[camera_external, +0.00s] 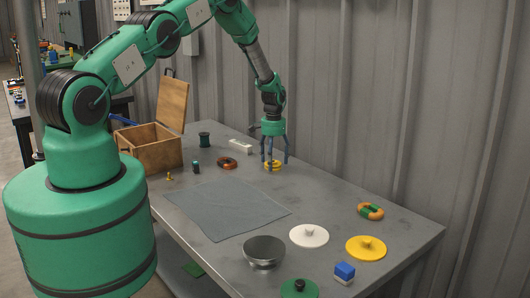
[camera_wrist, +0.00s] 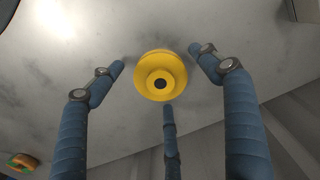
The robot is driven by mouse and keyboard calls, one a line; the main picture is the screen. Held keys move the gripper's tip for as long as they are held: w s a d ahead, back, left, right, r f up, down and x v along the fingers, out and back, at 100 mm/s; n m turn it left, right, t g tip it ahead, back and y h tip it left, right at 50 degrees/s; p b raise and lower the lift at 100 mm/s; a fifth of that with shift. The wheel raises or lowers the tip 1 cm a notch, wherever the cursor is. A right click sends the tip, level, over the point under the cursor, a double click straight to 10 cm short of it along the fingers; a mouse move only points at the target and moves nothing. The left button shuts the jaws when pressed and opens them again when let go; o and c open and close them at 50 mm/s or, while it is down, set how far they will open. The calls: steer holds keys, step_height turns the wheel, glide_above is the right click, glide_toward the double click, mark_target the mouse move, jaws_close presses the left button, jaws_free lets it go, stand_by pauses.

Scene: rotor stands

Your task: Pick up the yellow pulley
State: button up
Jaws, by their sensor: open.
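The yellow pulley (camera_external: 272,166) lies on the grey table near its far edge, partly hidden by my fingers in the external view. In the wrist view the yellow pulley (camera_wrist: 161,76) is seen from above, round and stepped, with a dark centre hole. My gripper (camera_external: 274,158) points down over it. Its three blue fingers (camera_wrist: 165,75) are spread open around the pulley, with gaps visible at the left and right fingers. The lower finger's tip comes close to the pulley's rim; I cannot tell whether it touches.
An orange-brown ring (camera_external: 227,163) and a white block (camera_external: 241,146) lie left of the pulley. A wooden box (camera_external: 152,150) with its lid up stands farther left. A grey cloth (camera_external: 225,205), metal bowl (camera_external: 264,251), white disc (camera_external: 309,236) and yellow disc (camera_external: 366,248) lie nearer. The wall is close behind.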

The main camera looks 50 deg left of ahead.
steer(key=c, duration=1.5)
steer(key=shift+r, duration=0.1)
steer(key=shift+r, duration=0.6)
step_height(320, 180, up, 2)
steer(key=shift+s+r, duration=0.15)
steer(key=shift+r, duration=0.05)
steer(key=s+d, duration=0.1)
steer(key=s, duration=0.4)
steer(key=s+d+r, duration=0.1)
steer(key=s+d, duration=0.1)
steer(key=s, duration=0.3)
steer(key=s+d, duration=0.2)
steer(key=s, duration=0.2)
steer(key=shift+s+r, duration=0.15)
steer(key=shift+s, duration=0.25)
steer(key=shift+d, duration=0.1)
